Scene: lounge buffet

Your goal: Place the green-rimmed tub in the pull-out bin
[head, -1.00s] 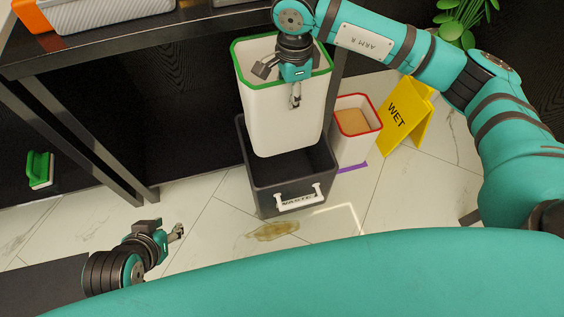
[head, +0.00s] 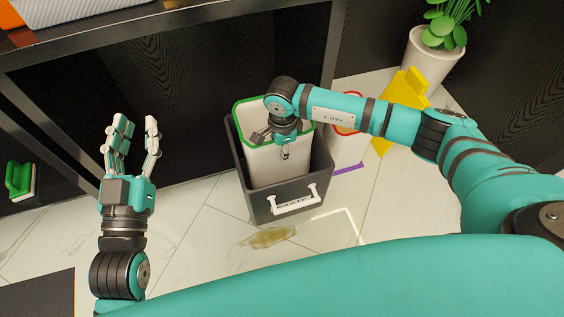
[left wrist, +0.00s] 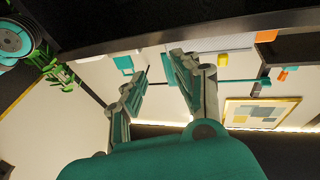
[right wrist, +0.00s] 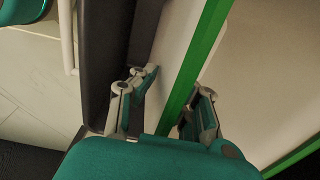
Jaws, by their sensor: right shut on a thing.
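The white green-rimmed tub (head: 272,165) is upright inside the dark grey pull-out bin (head: 318,178), with its upper part above the bin's walls. My right gripper (head: 284,150) is shut on the tub's near wall. In the right wrist view its fingers (right wrist: 165,108) straddle the wall below the green rim (right wrist: 196,85), close to the bin's dark wall (right wrist: 105,60). Whether the tub's base rests on the bin floor is hidden. My left gripper (head: 135,135) is raised, open and empty, left of the bin, with its fingers pointing up.
A white tub with a red rim (head: 346,148) stands right of the bin, partly behind my right arm. A yellow sign (head: 408,88) and a potted plant (head: 432,58) are further right. A brown spill (head: 268,237) lies before the bin. The dark counter (head: 165,28) overhangs behind.

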